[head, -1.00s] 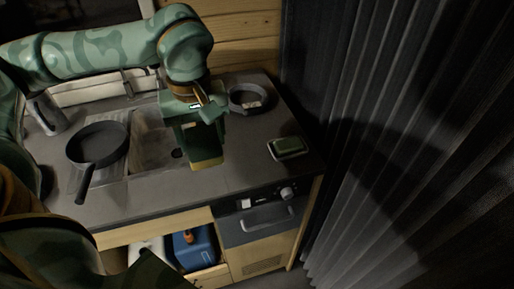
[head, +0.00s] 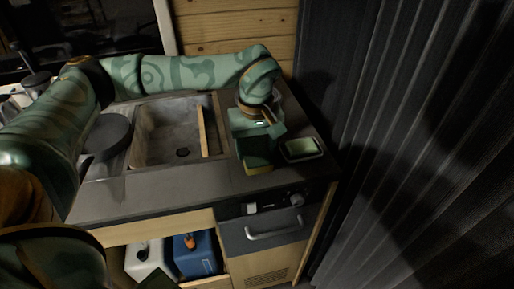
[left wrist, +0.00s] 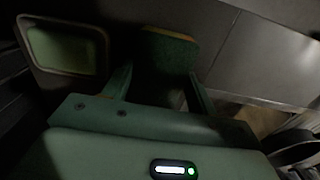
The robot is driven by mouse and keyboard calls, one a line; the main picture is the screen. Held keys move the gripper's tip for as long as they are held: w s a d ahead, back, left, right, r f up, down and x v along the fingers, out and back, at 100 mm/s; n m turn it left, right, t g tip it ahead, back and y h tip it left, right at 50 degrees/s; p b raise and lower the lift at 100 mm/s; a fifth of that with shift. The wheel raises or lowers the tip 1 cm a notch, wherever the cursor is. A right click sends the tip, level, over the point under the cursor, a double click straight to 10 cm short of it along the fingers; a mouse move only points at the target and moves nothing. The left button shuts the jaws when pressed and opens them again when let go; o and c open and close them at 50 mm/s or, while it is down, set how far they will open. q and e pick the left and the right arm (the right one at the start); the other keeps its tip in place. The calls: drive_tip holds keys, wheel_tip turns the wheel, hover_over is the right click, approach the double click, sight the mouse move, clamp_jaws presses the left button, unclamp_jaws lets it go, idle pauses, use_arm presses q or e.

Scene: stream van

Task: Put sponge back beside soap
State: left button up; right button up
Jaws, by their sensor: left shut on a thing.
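My left gripper (head: 257,143) is shut on the sponge (head: 258,160), a dark green block with a yellow lower edge, held over the counter's right part. The left wrist view also shows the sponge (left wrist: 168,50) between the two fingers. The soap (head: 301,147) is a pale green bar in a dark-rimmed dish, just right of the sponge in the head view. The soap (left wrist: 62,48) shows at upper left in the left wrist view, apart from the sponge. Whether the sponge touches the counter I cannot tell. My right gripper is not in view.
The sink (head: 178,135) lies left of the gripper, with a wooden board (head: 203,131) at its right side. A dark pan (head: 107,136) is further left. Bare counter (head: 190,178) runs in front. A dark curtain (head: 420,140) hangs at the right.

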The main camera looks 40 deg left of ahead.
sight(256, 151)
use_arm(q)
drive_tip(key=shift+r, duration=0.15)
drive_tip(key=o, duration=0.9)
drive_tip(key=shift+o, duration=0.2)
wheel_tip(256, 151, up, 12)
drive_tip(key=p, duration=0.4)
